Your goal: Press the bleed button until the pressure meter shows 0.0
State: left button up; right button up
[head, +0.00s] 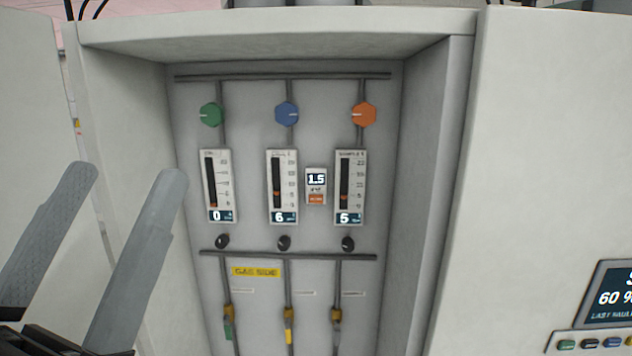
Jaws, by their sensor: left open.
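The pressure meter (316,180) is a small white unit between the middle and right flow meters, and its display reads 1.5. The orange bleed button (316,198) sits at the bottom of that unit, with lettering too small to read. My left gripper (128,172) is at the left of the head view, in front of the open cabinet's left side. Its two grey fingers are apart with nothing between them. It is well to the left of the button and not touching it. My right gripper is not in view.
The recessed cabinet holds three flow meters, the left (218,185) reading 0, the middle (283,187) 6 and the right (350,187) 5. Green (211,115), blue (287,113) and orange (364,114) knobs sit above. The cabinet's side walls bound the recess. A screen (612,293) stands at right.

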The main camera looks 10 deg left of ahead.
pick_arm(q)
jog(key=shift+c, duration=0.3)
grip_shut()
dwell(1.5)
